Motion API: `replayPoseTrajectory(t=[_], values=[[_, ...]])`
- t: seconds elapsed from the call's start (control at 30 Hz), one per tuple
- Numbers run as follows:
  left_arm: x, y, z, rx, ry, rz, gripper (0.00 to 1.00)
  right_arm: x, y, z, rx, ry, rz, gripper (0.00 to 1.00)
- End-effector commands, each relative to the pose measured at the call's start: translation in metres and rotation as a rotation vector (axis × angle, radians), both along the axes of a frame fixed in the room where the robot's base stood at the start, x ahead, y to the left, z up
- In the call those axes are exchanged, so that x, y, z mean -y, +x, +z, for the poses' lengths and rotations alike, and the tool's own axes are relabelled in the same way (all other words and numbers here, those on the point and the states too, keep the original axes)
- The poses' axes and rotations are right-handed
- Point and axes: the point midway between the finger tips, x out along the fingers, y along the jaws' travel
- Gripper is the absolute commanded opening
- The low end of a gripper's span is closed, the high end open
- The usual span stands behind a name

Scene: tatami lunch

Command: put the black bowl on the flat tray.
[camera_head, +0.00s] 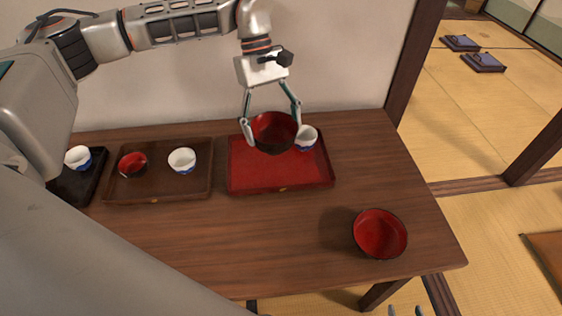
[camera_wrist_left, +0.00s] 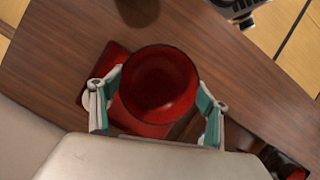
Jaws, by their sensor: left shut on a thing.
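A bowl (camera_head: 275,131), dark outside and red inside, is between the fingers of my left gripper (camera_head: 271,118). The gripper is shut on its sides and holds it upright over the back of the red flat tray (camera_head: 265,180). In the left wrist view the bowl (camera_wrist_left: 158,85) sits between the two fingertips (camera_wrist_left: 155,108), with the tray's red edge (camera_wrist_left: 112,60) below it. A gap between bowl and tray cannot be judged. The fingertips of my right gripper (camera_head: 405,311) show at the bottom edge, apart, with nothing seen between them.
A white and blue cup (camera_head: 306,138) stands on the red tray, right beside the held bowl. Another red-lined bowl (camera_head: 380,233) stands at the table's front right. A brown tray (camera_head: 150,186) holds a small red bowl and cup. A black tray (camera_head: 78,186) holds another cup.

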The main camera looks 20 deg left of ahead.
Motion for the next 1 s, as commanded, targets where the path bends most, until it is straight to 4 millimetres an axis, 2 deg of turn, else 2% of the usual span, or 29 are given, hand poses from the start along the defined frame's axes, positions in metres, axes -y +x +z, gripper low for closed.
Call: replayPoseTrajectory(t=[0.27,0.4,0.6,0.83,0.93,1.0], values=[[-0.037,0.036,0.015,-0.001,-0.002,0.637,0.52,0.0,-0.004,-0.015,-0.011,-0.003,0.002,0.4],[-0.064,0.053,0.026,0.001,0.0,0.957,0.52,0.0,-0.006,-0.021,-0.015,-0.004,0.001,0.4],[-0.102,0.07,0.042,0.0,0.0,1.346,0.52,0.0,-0.007,-0.027,-0.019,-0.006,0.002,0.4],[-0.127,0.078,0.051,-0.001,0.0,1.569,0.52,0.001,-0.007,-0.03,-0.019,-0.008,0.001,0.4],[-0.13,0.078,0.039,-0.004,0.004,1.589,0.52,0.001,-0.007,-0.032,-0.019,-0.008,0.001,0.4],[-0.13,0.078,0.024,-0.006,0.006,1.59,0.52,0.002,-0.007,-0.034,-0.019,-0.01,0.001,0.4]])
